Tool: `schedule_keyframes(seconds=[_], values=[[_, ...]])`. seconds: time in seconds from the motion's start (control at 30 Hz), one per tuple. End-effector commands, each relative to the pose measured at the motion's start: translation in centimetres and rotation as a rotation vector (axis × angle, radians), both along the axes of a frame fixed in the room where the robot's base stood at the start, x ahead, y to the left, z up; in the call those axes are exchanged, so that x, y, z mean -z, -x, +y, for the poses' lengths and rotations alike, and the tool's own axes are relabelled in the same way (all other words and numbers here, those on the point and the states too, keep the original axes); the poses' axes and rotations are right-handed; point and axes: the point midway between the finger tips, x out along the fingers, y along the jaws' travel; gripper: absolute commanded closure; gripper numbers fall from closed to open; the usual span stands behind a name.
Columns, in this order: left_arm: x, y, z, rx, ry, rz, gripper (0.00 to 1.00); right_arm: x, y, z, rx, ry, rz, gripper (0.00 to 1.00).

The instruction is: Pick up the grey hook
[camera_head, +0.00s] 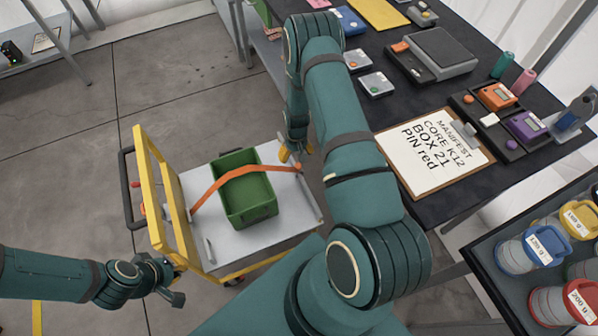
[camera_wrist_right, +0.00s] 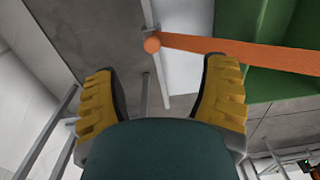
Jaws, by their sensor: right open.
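I cannot single out the grey hook for sure. An orange strap (camera_head: 244,173) runs over a green bin (camera_head: 237,206) on a cart. In the right wrist view the strap (camera_wrist_right: 235,52) ends in an orange knob beside a thin grey bar, close beyond my fingers. My right gripper (camera_head: 290,153) is over the cart's far right edge, near that strap end. In the right wrist view its yellow fingers (camera_wrist_right: 161,78) are spread with nothing between them. My left gripper (camera_head: 174,285) is at the cart's yellow frame; its fingers are too unclear to read.
The cart (camera_head: 286,212) has a grey deck and a yellow upright frame (camera_head: 160,190). A dark table (camera_head: 440,208) at the right holds devices and a clipboard (camera_head: 432,155). A lower shelf with labelled canisters (camera_head: 532,247) is at lower right. Floor at left is clear.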

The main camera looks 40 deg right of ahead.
Motion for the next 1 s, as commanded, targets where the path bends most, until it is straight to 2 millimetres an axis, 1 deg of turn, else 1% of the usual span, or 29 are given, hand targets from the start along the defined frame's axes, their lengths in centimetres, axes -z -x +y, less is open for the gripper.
schedule_keyframes(seconds=[0.03, 0.1, 0.17, 0.4, 0.5, 0.77, 1.0], values=[[0.0, 0.0, 0.0, 0.0, 0.0, 0.0, 1.0, 0.2, 0.0, -0.8, 0.001, 0.007, 0.007, 0.27], [0.1, 0.0, 0.0, 0.0, 0.0, 0.0, 1.0, 0.7, -0.1, -1.3, 0.001, 0.012, 0.01, 0.27], [0.3, 0.0, 0.0, 0.0, 0.0, 0.0, 1.0, 1.6, -0.1, -1.4, 0.001, 0.014, 0.013, 0.27], [1.4, -0.2, 0.1, -0.002, -0.002, -0.004, 1.0, 6.2, -0.1, -1.3, 0.001, 0.012, 0.011, 0.27], [1.7, -0.3, 0.1, -0.002, -0.002, -0.007, 1.0, 7.6, -0.1, -1.3, 0.001, 0.012, 0.01, 0.27], [2.1, -0.4, 0.1, -0.003, -0.002, -0.009, 1.0, 9.3, -0.2, -1.4, 0.002, 0.013, 0.009, 0.27], [3.3, -0.6, 0.1, -0.003, -0.003, -0.014, 1.0, 12.8, -0.2, -1.7, 0.002, 0.012, 0.01, 0.27]])
